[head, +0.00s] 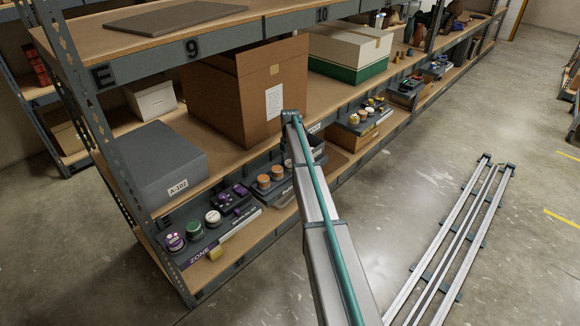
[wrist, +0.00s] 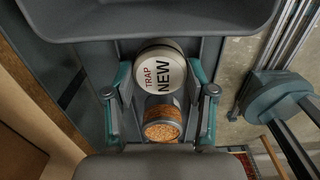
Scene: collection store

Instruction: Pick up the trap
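The trap (wrist: 161,73) is a round, pale-lidded thing lettered "TRAP NEW" in the wrist view. It sits in a dark grey tray (wrist: 210,48). My gripper (wrist: 160,80) has one teal-padded finger on each side of it. The fingers are spread, with a narrow gap showing beside the lid on each side, so it looks open around the trap and not closed on it. A copper-coloured round container (wrist: 163,129) is just below the trap in the picture, also between the fingers. In the head view my arm covers the gripper, and I cannot make out this trap.
In the head view, a large cardboard box (head: 235,95) and a grey box (head: 150,163) stand on the shelf above. A tray on the lower shelf holds round containers, including a white one (head: 213,217). Floor rails (head: 455,235) lie at the right, with open floor around them.

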